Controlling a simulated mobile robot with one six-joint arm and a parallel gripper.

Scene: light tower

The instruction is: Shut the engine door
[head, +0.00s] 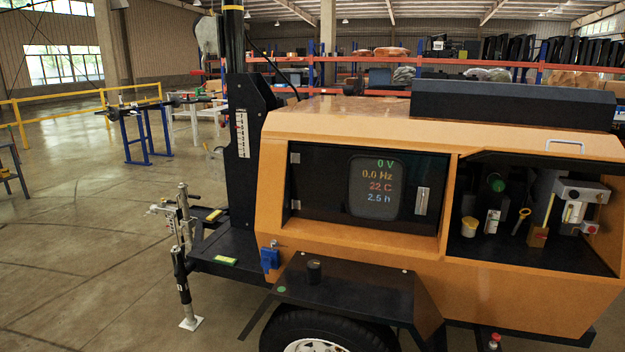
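The engine door (505,142) is on the right part of the orange generator body. It appears to be raised, as an orange panel with a dark lower edge and a pale handle (565,146) above the opening. The engine compartment (480,255) below it is open. Inside are a green cap (496,183), a yellow cap (468,226), a yellow-ringed dipstick (523,213) and a pale unit with a red knob (581,203). My gripper is not in view.
A dark panel door (330,170) with a lit display is shut left of the compartment. A black fender (350,288) and wheel (318,335) stick out below. The mast (237,130) and jack leg (181,270) stand left.

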